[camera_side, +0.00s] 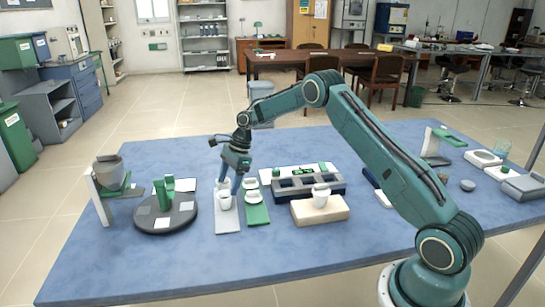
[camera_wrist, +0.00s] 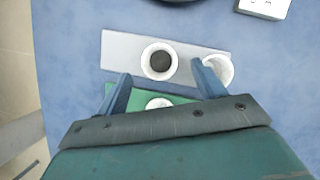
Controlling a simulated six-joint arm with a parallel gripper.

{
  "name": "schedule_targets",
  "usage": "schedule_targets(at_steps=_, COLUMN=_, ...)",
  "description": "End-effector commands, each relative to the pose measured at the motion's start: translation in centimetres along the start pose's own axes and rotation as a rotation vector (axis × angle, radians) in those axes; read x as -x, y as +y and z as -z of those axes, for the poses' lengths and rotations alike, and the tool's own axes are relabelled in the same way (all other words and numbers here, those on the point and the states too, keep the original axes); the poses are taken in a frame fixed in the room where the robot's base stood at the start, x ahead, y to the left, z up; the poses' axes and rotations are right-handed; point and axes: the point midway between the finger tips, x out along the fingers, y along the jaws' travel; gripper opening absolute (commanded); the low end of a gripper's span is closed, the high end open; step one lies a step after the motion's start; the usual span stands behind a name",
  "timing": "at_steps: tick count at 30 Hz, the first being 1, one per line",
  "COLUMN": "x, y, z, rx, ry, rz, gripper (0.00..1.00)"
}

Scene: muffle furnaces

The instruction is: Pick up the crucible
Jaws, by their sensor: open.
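My gripper (camera_side: 230,185) is open, pointing down over the grey tray (camera_side: 228,222). The wrist view shows its two blue fingers (camera_wrist: 165,82) spread wide with nothing held between them. A white crucible with dark contents (camera_wrist: 159,60) stands on the grey tray (camera_wrist: 120,45), a little beyond the fingertips in the picture. A second white crucible (camera_wrist: 222,68) is partly hidden behind the right finger. In the side view, a white crucible (camera_side: 225,203) shows on the tray below the fingers. Another white crucible (camera_side: 321,192) stands on a pale block (camera_side: 333,210).
A green tray (camera_side: 257,215) with small white pieces lies right of the grey tray. A dark round plate (camera_side: 155,226) with green parts stands left. A dark rack (camera_side: 290,193) is behind the pale block. A stand with a grey cup (camera_side: 108,170) is far left.

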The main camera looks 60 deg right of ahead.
Motion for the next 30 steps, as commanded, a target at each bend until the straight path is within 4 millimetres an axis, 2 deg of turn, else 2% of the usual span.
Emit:
schedule_targets(at_steps=8, x=-0.4, y=0.0, z=0.0, rx=-0.001, ry=0.0, rz=0.0, gripper=0.69)
schedule_targets(at_steps=21, x=-4.7, y=0.1, z=-0.1, rx=0.0, ry=0.0, rz=-0.001, gripper=0.69)
schedule_targets(at_steps=30, x=-5.4, y=0.1, z=0.0, rx=0.0, ry=0.001, rz=0.0, gripper=0.69)
